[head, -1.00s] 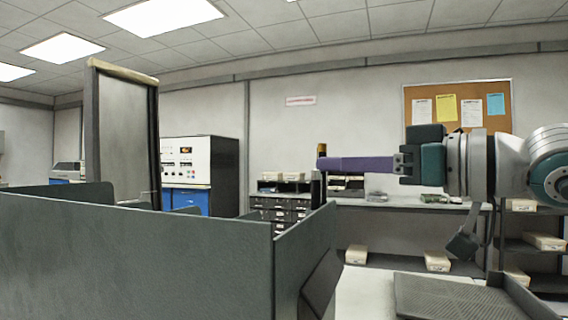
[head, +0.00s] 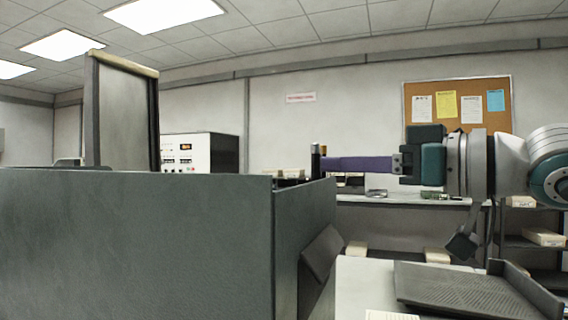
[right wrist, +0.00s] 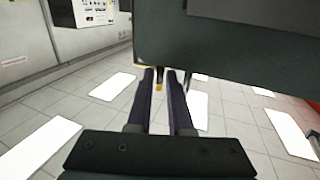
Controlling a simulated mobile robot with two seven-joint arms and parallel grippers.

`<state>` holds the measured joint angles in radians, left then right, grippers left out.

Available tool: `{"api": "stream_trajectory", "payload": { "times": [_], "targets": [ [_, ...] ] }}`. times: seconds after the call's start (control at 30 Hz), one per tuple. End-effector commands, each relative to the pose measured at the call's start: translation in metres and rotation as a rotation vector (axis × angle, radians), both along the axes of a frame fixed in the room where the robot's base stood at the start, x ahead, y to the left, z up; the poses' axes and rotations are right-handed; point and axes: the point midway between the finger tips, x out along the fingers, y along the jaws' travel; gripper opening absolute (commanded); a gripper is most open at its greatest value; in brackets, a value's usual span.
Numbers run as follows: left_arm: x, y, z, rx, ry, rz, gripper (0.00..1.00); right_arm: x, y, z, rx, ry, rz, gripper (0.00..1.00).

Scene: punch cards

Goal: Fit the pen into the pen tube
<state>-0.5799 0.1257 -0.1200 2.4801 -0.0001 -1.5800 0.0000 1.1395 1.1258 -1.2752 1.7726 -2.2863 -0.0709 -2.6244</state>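The pen (head: 323,149) shows as a small orange piece above the fingertips of my right gripper (head: 325,163). In the right wrist view the pen (right wrist: 158,87) is a yellow bit between the purple fingertips (right wrist: 163,75), which look closed on it. A dark upright cylinder, apparently the pen tube (head: 315,160), stands just left of the fingertips at the cabinet's far corner. Pen and tube overlap in the head view; I cannot tell whether the pen is inside or beside it. The pen's lower part is hidden. My left gripper is out of view.
A large grey-green cabinet (head: 140,245) fills the lower left, close to my right fingertips. A dark perforated tray (head: 465,290) lies on a pale surface at lower right. A bench (head: 400,200) and shelves stand behind. A white-fronted machine (head: 190,150) is at back left.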

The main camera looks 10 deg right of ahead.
Motion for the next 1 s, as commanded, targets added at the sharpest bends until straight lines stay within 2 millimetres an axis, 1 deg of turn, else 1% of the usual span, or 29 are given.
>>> {"api": "stream_trajectory", "payload": {
  "times": [0.03, 0.2, 0.23, 0.47, 0.57, 0.67, 0.9, 1.0],
  "targets": [
    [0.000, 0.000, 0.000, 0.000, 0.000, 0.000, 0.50, 0.000, 0.000, 0.000, 0.000, 0.000, 0.000, 0.26],
    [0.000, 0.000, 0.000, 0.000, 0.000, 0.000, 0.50, 0.000, 0.000, 0.000, 0.000, 0.000, 0.000, 0.45],
    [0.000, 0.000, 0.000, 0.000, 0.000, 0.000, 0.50, 0.000, 0.000, 0.000, 0.000, 0.000, 0.000, 0.46],
    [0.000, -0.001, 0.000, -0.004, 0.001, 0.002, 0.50, 0.000, 0.000, 0.000, 0.000, 0.000, 0.000, 0.46],
    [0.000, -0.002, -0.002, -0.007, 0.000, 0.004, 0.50, -0.004, -0.004, -0.001, -0.001, 0.000, -0.001, 0.46],
    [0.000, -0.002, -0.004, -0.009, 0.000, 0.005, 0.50, -0.014, -0.013, -0.002, -0.002, 0.001, -0.004, 0.46],
    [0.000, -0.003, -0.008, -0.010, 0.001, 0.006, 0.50, -0.050, -0.041, -0.002, -0.004, 0.002, -0.005, 0.46],
    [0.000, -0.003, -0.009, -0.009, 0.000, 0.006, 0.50, -0.063, -0.050, -0.001, -0.002, 0.002, -0.003, 0.46]
  ]
}}
